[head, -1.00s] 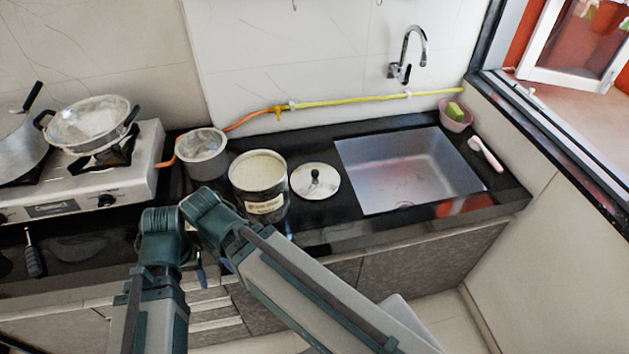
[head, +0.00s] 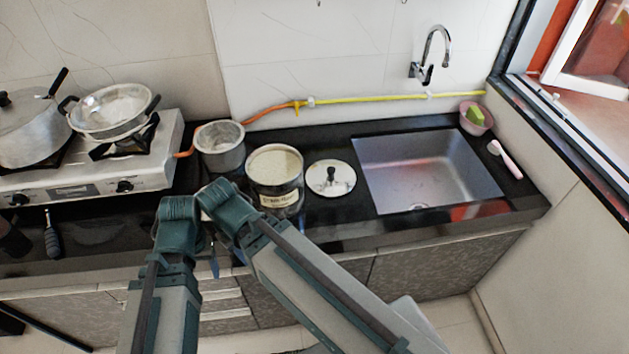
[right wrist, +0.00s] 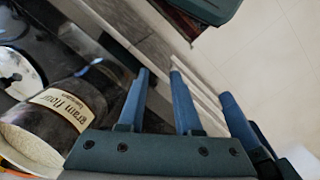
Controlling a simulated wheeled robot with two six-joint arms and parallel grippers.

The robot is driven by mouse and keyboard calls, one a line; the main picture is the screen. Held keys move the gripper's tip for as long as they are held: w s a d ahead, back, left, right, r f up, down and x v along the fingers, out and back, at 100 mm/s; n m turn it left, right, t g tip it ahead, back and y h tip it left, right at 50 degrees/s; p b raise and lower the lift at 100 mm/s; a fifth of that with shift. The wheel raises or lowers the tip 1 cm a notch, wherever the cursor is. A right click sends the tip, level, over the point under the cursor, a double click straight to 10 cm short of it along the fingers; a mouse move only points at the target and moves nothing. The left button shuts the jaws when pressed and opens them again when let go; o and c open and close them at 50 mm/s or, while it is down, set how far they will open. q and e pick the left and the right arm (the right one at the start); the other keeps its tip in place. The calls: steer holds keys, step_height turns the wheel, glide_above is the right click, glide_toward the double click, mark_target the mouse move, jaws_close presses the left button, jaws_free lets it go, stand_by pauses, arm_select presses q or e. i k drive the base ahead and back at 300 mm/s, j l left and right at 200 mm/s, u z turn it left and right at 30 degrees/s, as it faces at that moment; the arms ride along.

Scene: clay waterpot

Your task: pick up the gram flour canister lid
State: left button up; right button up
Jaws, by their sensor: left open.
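The gram flour canister lid (head: 343,181) is a flat, pale disc with a black knob, lying on the black counter between the canister and the sink. The right wrist view shows part of it (right wrist: 28,86) at the left edge. The gram flour canister (head: 275,190) stands open at its left, full of pale flour; its label shows in the right wrist view (right wrist: 66,108). My left gripper (head: 214,266) is open, low in front of the counter and mostly hidden by my arms. My right gripper (right wrist: 160,72) has its blue fingers apart with nothing between them, away from the lid.
A metal pot (head: 220,158) stands left of the canister. A gas stove (head: 150,176) with pans is farther left. The sink (head: 430,175) is right of the lid. A pink bowl (head: 480,122) and brush (head: 507,160) lie beyond it. Bare counter lies in front of the lid.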

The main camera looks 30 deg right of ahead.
mark_target(328, 178)
steer(key=i+l+z, duration=0.2)
steer(key=l, duration=0.2)
steer(key=l+z, duration=0.2)
steer(key=l, duration=0.2)
steer(key=i+l+z, duration=0.2)
steer(key=i+l, duration=0.05)
steer(key=l, duration=0.05)
